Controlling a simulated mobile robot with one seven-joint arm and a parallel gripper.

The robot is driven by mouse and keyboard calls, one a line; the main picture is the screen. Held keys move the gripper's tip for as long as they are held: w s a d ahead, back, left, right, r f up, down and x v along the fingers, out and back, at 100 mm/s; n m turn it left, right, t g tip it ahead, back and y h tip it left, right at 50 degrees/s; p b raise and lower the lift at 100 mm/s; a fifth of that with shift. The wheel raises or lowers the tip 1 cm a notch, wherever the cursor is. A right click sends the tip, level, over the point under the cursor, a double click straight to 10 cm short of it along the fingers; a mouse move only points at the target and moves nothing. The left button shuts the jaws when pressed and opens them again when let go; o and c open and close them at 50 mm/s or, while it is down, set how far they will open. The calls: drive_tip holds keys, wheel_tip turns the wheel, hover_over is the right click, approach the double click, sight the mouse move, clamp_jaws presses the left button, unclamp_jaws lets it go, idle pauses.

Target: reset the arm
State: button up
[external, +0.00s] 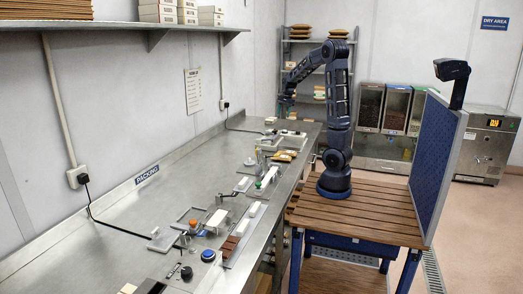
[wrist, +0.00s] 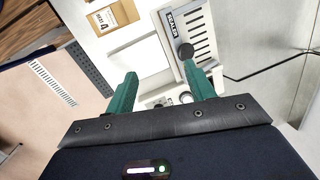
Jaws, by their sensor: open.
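My dark blue arm stands on the slatted wooden top (external: 375,208) of a blue-framed cart. The arm rises and bends over to the left, so my gripper (external: 286,100) hangs above the far end of the steel bench (external: 130,205). In the wrist view my gripper (wrist: 158,85) shows two green fingers spread apart. I see nothing held between them. Beyond the fingers lies a pale device labelled sealer (wrist: 200,42) with a dark round knob (wrist: 186,51).
Several small fixtures, a blue button (external: 208,255) and a brown bar (external: 230,246) sit along the bench. A blue panel (external: 437,165) stands at the cart's right edge. A wall shelf (external: 120,27) overhangs the bench. A brown carton (wrist: 112,17) shows in the wrist view.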

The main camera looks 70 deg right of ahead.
drive_tip(key=s+a+r+n, duration=0.1)
drive_tip(key=a+r+n, duration=0.15)
drive_tip(key=a, duration=0.45)
drive_tip(key=s+a+r+n+t, duration=0.1)
drive_tip(key=s+a+r+n, duration=0.1)
drive_tip(key=a+n, duration=0.35)
drive_tip(key=s+a+r+n, duration=0.1)
drive_tip(key=a+r+n, duration=0.1)
drive_tip(key=a, duration=0.7)
drive_tip(key=s+a+f+n+t, duration=0.1)
drive_tip(key=s+a+n, duration=0.8)
drive_tip(key=s+a, duration=0.3)
drive_tip(key=a, duration=0.3)
drive_tip(key=shift+n+t+h, duration=0.4)
